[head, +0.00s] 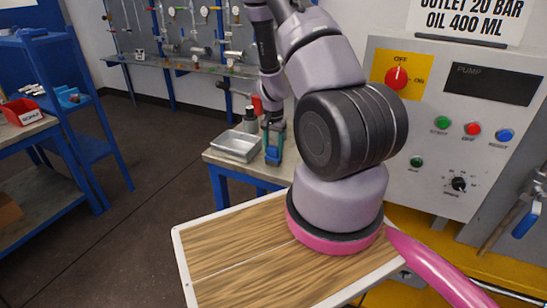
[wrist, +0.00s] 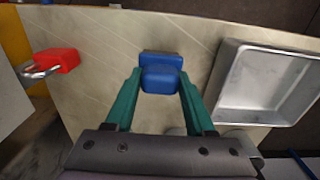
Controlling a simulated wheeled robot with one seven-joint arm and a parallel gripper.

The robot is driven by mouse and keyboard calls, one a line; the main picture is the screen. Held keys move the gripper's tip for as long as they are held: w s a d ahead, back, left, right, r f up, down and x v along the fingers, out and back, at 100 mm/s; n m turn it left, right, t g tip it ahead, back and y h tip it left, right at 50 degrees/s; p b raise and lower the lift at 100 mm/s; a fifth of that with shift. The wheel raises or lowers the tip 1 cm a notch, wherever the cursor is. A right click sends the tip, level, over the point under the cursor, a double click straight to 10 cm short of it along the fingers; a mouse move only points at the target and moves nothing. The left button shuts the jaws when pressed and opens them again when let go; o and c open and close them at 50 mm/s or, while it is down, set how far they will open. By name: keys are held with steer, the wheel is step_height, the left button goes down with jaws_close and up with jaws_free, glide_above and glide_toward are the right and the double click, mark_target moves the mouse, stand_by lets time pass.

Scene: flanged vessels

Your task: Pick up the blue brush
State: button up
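The blue brush (wrist: 160,76) shows in the wrist view as a blue block shape between the two teal fingers of my gripper (wrist: 160,88). The finger ends lie right along its left and right sides; I cannot tell whether they touch it. In the head view my gripper (head: 274,138) points down at the small table's near edge, with the blue brush (head: 272,156) low between the fingers. Whether the brush rests on the tabletop or is held just above it is not clear.
A grey metal tray (wrist: 268,84) lies right of the brush in the wrist view; it also shows in the head view (head: 236,147). A red padlock (wrist: 58,61) is at the left. A dark bottle (head: 250,120) stands behind. The control panel (head: 455,130) is at the right.

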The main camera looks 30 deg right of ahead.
mark_target(273, 146)
jaws_close()
steer(key=shift+r, duration=5.05)
